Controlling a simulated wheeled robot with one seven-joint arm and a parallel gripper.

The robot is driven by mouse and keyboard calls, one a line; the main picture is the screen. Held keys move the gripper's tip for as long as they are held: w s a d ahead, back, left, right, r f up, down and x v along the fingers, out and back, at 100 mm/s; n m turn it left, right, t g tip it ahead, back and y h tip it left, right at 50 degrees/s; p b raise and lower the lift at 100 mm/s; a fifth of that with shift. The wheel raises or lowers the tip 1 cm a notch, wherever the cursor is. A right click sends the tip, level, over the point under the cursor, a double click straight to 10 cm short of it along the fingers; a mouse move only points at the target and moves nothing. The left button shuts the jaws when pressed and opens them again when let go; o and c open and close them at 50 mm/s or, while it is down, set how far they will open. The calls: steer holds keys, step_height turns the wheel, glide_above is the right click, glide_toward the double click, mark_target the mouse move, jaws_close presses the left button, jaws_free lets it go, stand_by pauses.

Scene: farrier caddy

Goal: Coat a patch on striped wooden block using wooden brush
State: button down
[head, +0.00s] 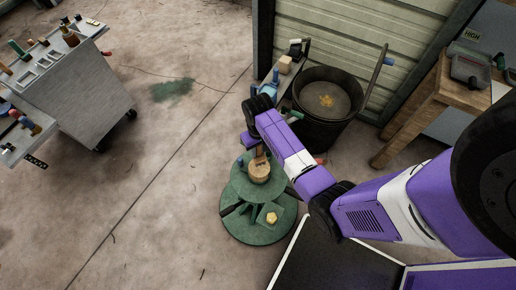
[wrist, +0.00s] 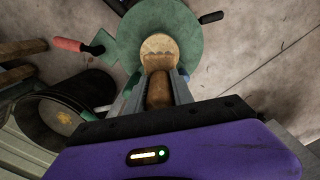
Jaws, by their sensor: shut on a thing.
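A two-tiered green stand (head: 237,192) is on the floor in the middle of the head view. A round wooden block (head: 259,172) stands on its upper disc; the block's pale top (wrist: 158,44) shows in the wrist view. My gripper (head: 257,150) is just above the block and shut on the wooden brush, whose brown handle (wrist: 159,92) lies between the fingers in the wrist view. The brush's far end is at the block's near side; I cannot tell whether they touch. The bristles and any coated patch are hard to make out.
A yellow piece (head: 271,217) sits on the stand's lower tier. A black bucket (head: 322,122) with a long handle stands behind to the right. A wooden stool (head: 430,105) is at the right, a grey cart (head: 75,95) at the left. The floor between cart and stand is clear.

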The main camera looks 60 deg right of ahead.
mark_target(261, 160)
steer(key=shift+r, duration=0.15)
steer(key=shift+f+b, duration=1.2)
steer(key=shift+f, duration=1.35)
steer(key=shift+f+b, duration=0.35)
steer(key=shift+f, duration=0.2)
steer(key=shift+s+a+r+p, duration=0.2)
steer(key=shift+s+a+p, duration=0.65)
steer(key=shift+s+p, duration=0.2)
steer(key=shift+f, duration=0.1)
steer(key=shift+w, duration=0.1)
